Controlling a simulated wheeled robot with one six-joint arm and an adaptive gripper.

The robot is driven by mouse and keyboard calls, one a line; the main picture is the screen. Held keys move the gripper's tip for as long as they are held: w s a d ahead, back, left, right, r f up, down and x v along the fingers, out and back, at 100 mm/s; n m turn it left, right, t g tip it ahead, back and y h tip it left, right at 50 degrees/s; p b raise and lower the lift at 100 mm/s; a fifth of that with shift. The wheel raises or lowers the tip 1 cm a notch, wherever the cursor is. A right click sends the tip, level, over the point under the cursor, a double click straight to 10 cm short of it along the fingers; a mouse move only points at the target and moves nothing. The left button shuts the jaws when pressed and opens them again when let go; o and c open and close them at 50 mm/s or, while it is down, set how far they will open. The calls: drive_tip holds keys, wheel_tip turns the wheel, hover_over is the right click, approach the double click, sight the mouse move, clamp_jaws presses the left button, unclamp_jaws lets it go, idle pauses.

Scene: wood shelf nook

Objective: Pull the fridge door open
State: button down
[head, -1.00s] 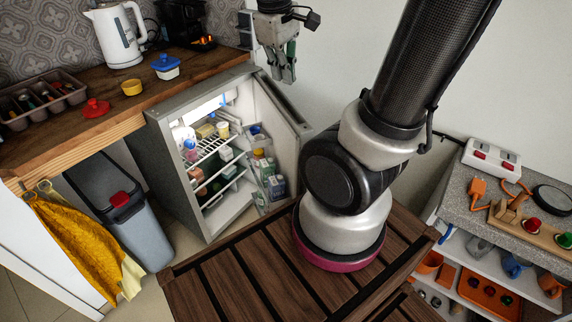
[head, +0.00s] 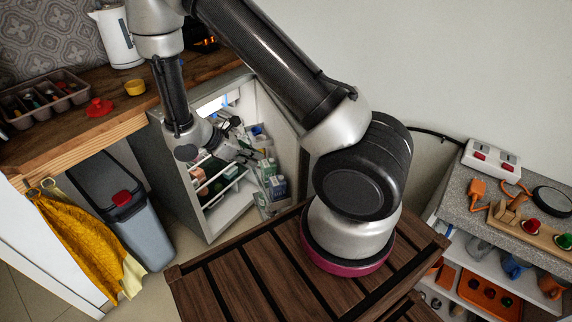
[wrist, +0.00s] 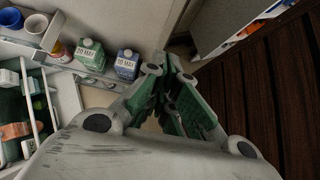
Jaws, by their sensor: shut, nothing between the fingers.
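The fridge (head: 178,185) stands under the counter with its door (head: 282,118) swung open, so the lit inside shows. Bottles and cartons stand in the door bins. In the head view my gripper (head: 250,155) is in front of the opening, beside the door's inner side, and my arm hides part of the shelves. In the wrist view my gripper (wrist: 168,75) has its green-padded fingers together with nothing between them. A green carton (wrist: 88,55) and a blue carton (wrist: 126,64) in the door bin are close to the fingertips; I cannot tell whether they touch.
A grey bin (head: 135,225) with a red lid button stands left of the fridge. A yellow towel (head: 70,240) hangs nearby. The counter (head: 125,105) holds a kettle (head: 115,38), a red lid and a tray. A grey-topped shelf (head: 480,230) stands at the right.

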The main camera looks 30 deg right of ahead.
drive_tip(key=shift+d+r+x, duration=0.35)
drive_tip(key=shift+x, duration=1.65)
drive_tip(key=shift+d+r+x, duration=0.35)
drive_tip(key=shift+x, duration=1.65)
drive_tip(key=shift+d+r+x, duration=0.3)
drive_tip(key=shift+r+x, duration=0.05)
drive_tip(key=shift+x, duration=1.6)
drive_tip(key=shift+s, duration=0.15)
drive_tip(key=shift+d+f, duration=0.1)
